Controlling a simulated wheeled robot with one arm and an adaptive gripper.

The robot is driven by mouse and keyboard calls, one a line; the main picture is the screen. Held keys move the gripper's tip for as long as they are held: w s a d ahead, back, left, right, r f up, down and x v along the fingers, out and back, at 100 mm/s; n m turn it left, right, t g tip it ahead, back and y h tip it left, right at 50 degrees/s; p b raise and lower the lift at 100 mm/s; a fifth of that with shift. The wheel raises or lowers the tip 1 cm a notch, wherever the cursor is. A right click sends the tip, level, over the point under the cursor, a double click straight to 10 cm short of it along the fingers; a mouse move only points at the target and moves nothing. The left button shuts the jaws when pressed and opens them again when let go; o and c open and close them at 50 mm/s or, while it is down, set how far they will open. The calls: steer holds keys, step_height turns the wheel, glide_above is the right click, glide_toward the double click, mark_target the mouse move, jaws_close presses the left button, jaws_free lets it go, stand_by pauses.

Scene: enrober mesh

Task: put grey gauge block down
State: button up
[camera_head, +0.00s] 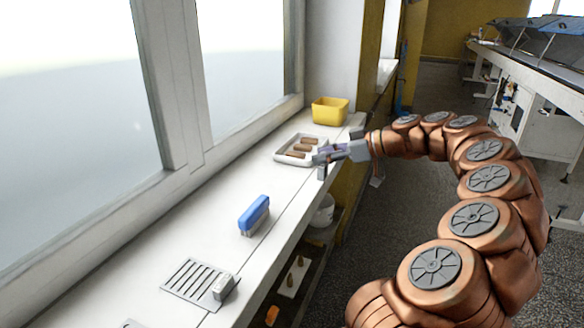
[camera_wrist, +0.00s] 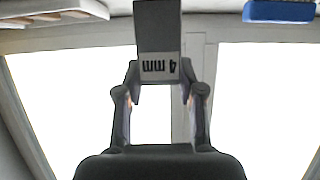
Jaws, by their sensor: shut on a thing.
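The grey gauge block (camera_wrist: 160,28) is held in my gripper (camera_wrist: 160,75), with its "4 mm" label upside down in the wrist view. The jaws are shut with one finger on each side of it. In the head view my gripper (camera_head: 330,155) is stretched out over the white sill, just in front of the white tray; the block shows there only as a small grey piece at the jaws. I cannot tell whether it touches the sill.
The white tray (camera_head: 281,157) holds several brown bars. A yellow bin (camera_head: 330,111) stands behind it. A blue brush (camera_head: 254,214) stands nearer, and a slotted metal plate (camera_head: 180,283) with a small grey block (camera_head: 223,287) lies in front. Sill between tray and brush is clear.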

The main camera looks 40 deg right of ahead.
steer(key=shift+w+a+f+p, duration=0.1)
steer(key=shift+w+a+f, duration=0.6)
steer(key=shift+w+a, duration=0.3)
steer(key=shift+w+a+f+p, duration=0.1)
steer(key=shift+w+a+f, duration=0.6)
steer(key=shift+w+a, duration=0.3)
steer(key=shift+w+a+f+p, duration=0.1)
steer(key=shift+w+a+f, duration=0.6)
steer(key=shift+w+a, duration=0.3)
steer(key=shift+f, duration=0.15)
steer(key=o, duration=1.2)
steer(key=shift+c, duration=0.2)
steer(key=shift+r, duration=0.2)
steer(key=v, duration=1.2)
steer(key=shift+b, duration=0.3)
steer(key=shift+s, duration=0.1)
